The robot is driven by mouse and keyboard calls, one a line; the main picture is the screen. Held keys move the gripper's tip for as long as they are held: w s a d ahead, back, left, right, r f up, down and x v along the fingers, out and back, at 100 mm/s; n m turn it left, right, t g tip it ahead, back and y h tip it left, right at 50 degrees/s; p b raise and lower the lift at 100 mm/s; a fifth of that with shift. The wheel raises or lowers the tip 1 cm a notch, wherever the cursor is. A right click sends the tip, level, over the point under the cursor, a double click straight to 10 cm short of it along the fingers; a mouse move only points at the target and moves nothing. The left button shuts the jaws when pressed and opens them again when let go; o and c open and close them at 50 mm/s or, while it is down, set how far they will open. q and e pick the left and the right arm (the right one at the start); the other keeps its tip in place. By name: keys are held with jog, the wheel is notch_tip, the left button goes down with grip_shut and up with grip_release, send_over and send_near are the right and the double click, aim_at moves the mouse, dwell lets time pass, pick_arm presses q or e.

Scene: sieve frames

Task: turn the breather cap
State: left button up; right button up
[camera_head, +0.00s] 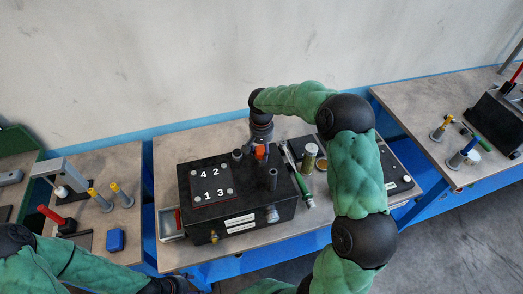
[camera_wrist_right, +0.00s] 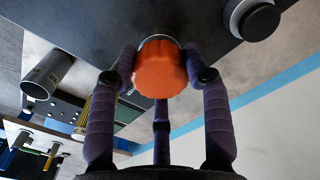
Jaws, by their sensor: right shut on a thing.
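The breather cap is an orange, ribbed knob (camera_wrist_right: 160,68) on the top of a black box (camera_head: 236,216). In the head view the cap (camera_head: 260,152) shows small, just below my right gripper. My right gripper (camera_wrist_right: 161,75) reaches down over the cap from above, with its purple-grey fingers around it. It is shut on the cap. The cap's far side and its seat on the box are partly hidden. My left arm shows at the lower left of the head view, but I cannot make out its fingers.
The box carries a numbered plate (camera_head: 212,184) and a dark upright tube (camera_head: 272,179). A green-and-silver tool (camera_head: 300,180) and a can (camera_head: 309,158) stand close right of it. Side benches hold bolts, a blue block (camera_head: 115,240) and other tools.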

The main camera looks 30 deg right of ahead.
aim_at(261, 150)
dwell(0.4)
jog(key=o, duration=1.2)
jog(key=shift+c, duration=0.2)
notch_tip(261, 150, up, 12)
jog(key=shift+f, duration=0.1)
